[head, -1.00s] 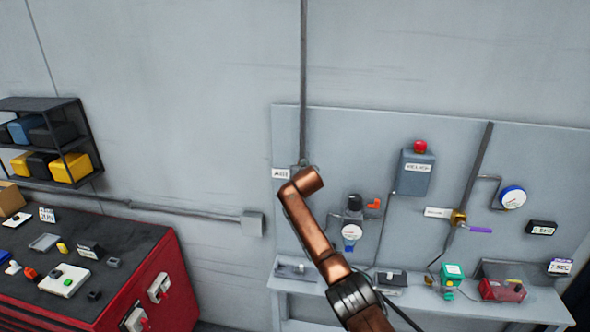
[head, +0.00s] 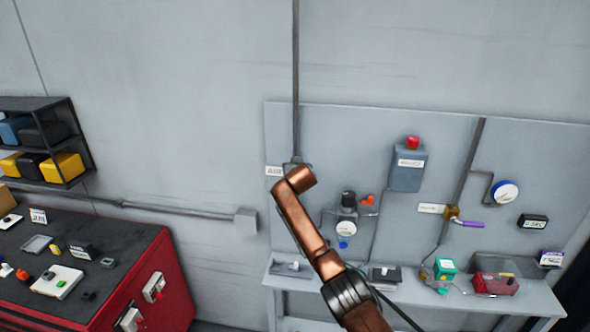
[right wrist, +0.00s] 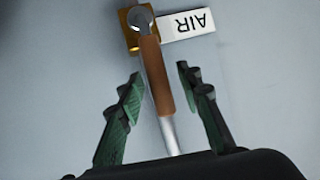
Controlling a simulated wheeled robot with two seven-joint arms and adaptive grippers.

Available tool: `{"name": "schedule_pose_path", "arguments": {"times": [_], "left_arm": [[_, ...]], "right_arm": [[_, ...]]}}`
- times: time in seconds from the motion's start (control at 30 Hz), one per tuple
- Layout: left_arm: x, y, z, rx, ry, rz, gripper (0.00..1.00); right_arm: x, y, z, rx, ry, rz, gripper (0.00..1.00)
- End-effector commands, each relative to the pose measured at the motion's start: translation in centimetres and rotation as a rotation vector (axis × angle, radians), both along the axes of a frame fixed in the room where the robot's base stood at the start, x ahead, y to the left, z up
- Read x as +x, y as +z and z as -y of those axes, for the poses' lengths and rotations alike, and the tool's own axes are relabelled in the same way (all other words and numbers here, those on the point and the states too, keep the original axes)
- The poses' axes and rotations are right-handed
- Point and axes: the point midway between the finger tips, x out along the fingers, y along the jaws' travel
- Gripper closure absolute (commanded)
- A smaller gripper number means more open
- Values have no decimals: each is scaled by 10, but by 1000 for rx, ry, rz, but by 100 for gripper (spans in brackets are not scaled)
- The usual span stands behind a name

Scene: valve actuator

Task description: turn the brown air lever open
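The brown air lever (right wrist: 157,75) is in the right wrist view, running from a round pivot on a brass valve (right wrist: 130,27) down the picture, slightly slanted. A pale rod or pipe (right wrist: 168,135) shows past its lower end. The AIR label (right wrist: 188,24), upside down, sits beside the valve; it also shows in the head view (head: 274,171). My right gripper (right wrist: 160,73) is open, its green-padded fingers on either side of the lever, with gaps on both sides. In the head view my copper-coloured right arm hides the gripper and lever. My left gripper is out of view.
The wall panel (head: 400,118) also carries a grey box with a red button (head: 408,168), a regulator with a gauge (head: 346,228) and a purple lever (head: 468,224). A narrow bench (head: 530,305) runs below. A red cabinet (head: 160,262) stands at left.

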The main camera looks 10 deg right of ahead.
Motion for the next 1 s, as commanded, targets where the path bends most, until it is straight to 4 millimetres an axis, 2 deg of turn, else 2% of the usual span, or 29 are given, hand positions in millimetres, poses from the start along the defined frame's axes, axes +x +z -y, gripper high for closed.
{"name": "schedule_pose_path", "arguments": {"times": [0.27, 0.8, 1.0], "left_arm": [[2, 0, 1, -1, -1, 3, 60], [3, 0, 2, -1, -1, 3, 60], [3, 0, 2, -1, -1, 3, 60]], "right_arm": [[-21, 7, -3, 2, 1, 1, 67], [-92, 37, -12, 2, 0, 1, 67], [-106, 42, -14, 0, 0, 0, 67]]}}
